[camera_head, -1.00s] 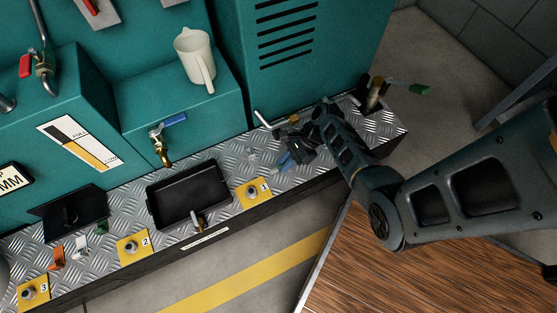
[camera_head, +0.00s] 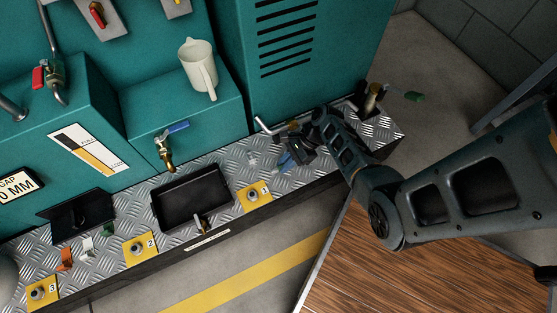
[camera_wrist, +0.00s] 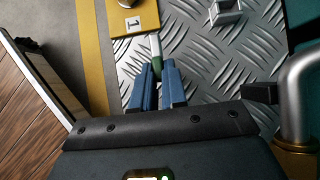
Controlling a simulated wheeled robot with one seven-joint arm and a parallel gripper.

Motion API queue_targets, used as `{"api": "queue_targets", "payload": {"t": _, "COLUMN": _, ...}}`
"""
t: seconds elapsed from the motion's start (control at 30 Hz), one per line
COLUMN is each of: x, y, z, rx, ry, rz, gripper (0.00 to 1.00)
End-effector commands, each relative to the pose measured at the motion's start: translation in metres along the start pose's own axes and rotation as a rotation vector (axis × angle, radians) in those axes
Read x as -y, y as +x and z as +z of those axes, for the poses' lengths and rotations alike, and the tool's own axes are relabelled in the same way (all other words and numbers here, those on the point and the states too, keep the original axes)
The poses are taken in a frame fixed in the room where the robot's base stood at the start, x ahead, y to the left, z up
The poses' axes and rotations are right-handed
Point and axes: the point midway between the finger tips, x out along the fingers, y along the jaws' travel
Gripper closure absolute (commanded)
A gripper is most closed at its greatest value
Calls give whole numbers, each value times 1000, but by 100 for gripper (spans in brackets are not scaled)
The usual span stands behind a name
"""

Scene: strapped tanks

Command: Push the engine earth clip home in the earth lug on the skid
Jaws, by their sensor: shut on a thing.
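My gripper (camera_wrist: 158,85) has blue fingers, shut on a small green piece with a pale stem (camera_wrist: 155,45), which I take to be the earth clip. The stem points toward the yellow plate marked 1 (camera_wrist: 128,45), which carries a round metal stud (camera_wrist: 127,3). A small square metal fitting (camera_wrist: 226,12) stands on the tread plate to the right of the stem, apart from it; it may be the earth lug. In the head view my gripper (camera_head: 285,160) is low over the skid, right of plate 1 (camera_head: 254,196), and hides the held piece.
A bent metal pipe (camera_wrist: 297,80) stands close on the right. In the head view a black tray (camera_head: 190,197), plates 2 (camera_head: 139,249) and 3 (camera_head: 39,292), and small orange, white and green pieces lie left along the skid.

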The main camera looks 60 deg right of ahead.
Motion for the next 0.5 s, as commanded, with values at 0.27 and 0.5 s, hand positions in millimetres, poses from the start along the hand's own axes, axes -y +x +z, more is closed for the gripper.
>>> {"api": "queue_targets", "payload": {"t": 0.27, "x": 0, "y": -12, "z": 9, "rx": 0, "ry": 0, "rz": 0, "gripper": 100}}
{"api": "queue_targets", "payload": {"t": 0.5, "x": 0, "y": -20, "z": 15, "rx": 0, "ry": 0, "rz": 0, "gripper": 100}}
